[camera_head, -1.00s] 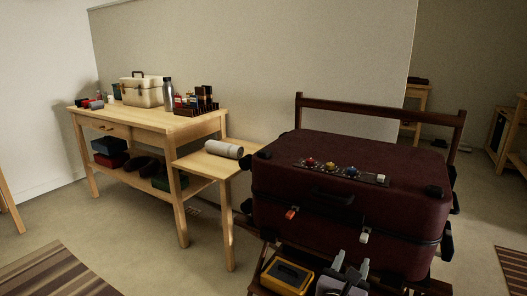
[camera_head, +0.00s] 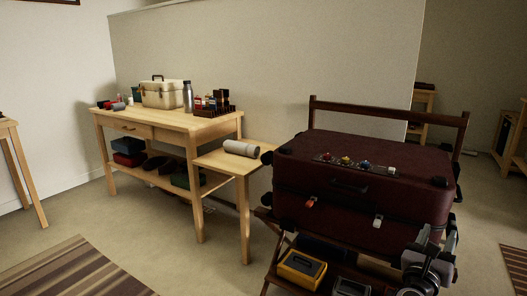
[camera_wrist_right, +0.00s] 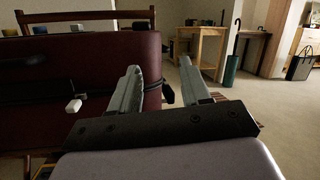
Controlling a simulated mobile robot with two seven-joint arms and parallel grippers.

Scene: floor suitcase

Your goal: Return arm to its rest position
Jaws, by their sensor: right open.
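My right gripper (camera_head: 437,240) is at the lower right of the head view, by the right front corner of the dark red suitcase (camera_head: 345,205). In the right wrist view its two grey fingers (camera_wrist_right: 163,82) stand apart with nothing between them. The suitcase is closed and rests on a wooden rack; it shows at the left of the wrist view (camera_wrist_right: 105,60). A strip with coloured knobs (camera_head: 353,164) lies on its lid. My left gripper is not in view.
A yellow-and-black box (camera_head: 301,268) sits on the rack below the suitcase. A wooden workbench (camera_head: 160,119) with a toolbox (camera_head: 163,94) and bottle stands at left. A lower side table (camera_head: 222,161) holds a grey roll (camera_head: 241,148). Floor between bench and striped rug (camera_head: 75,270) is clear.

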